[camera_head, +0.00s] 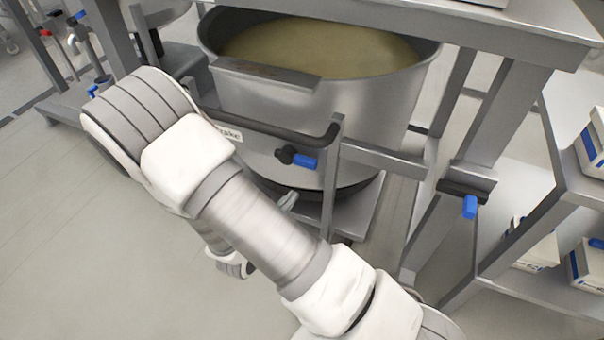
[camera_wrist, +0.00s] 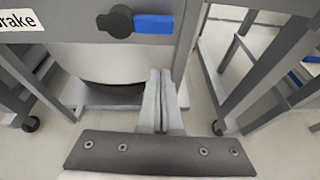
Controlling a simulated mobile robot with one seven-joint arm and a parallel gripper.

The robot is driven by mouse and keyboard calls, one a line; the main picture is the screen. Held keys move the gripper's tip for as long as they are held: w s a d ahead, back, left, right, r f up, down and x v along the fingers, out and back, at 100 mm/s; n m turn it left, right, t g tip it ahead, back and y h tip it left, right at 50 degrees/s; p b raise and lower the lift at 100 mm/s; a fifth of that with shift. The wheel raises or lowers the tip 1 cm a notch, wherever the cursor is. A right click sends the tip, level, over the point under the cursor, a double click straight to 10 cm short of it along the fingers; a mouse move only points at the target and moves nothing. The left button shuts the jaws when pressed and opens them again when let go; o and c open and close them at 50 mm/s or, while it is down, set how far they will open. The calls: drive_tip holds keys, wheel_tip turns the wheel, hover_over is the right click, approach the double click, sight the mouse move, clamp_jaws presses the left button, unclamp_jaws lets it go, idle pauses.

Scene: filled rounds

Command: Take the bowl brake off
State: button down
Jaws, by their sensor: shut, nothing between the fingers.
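The bowl brake is a black knob with a blue lever (camera_head: 303,161) on the grey frame around a large steel bowl (camera_head: 360,100). The blue lever lies about level and points right; it also shows at the top of the wrist view (camera_wrist: 153,24). A white label (camera_wrist: 18,20), with "Brake" partly readable, sits left of the knob. My gripper (camera_wrist: 160,76) is shut and empty, below the lever and apart from it. In the head view only its fingertips (camera_head: 289,199) show past my arm, below the knob.
A dark push bar (camera_head: 270,128) runs above the brake. Another blue lever (camera_head: 470,207) is on a table leg at right. Boxes (camera_head: 590,265) stand on shelves farther right. Floor at left is clear.

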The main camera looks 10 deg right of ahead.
sight(296, 159)
drive_tip(key=a+f+b+x, duration=0.15)
drive_tip(key=b+x, duration=0.25)
drive_tip(key=x, duration=0.6)
drive_tip(key=shift+n, duration=0.4)
drive_tip(key=shift+w+d+r, duration=0.1)
drive_tip(key=shift+d+r, duration=0.05)
drive_tip(key=shift+r, duration=0.9)
drive_tip(key=shift+w+d+r, duration=0.15)
drive_tip(key=shift+d+r, duration=0.05)
drive_tip(key=shift+r, duration=0.85)
drive_tip(key=shift+r+n+p, duration=0.2)
drive_tip(key=shift+n+p, duration=0.3)
drive_tip(key=shift+p, duration=0.15)
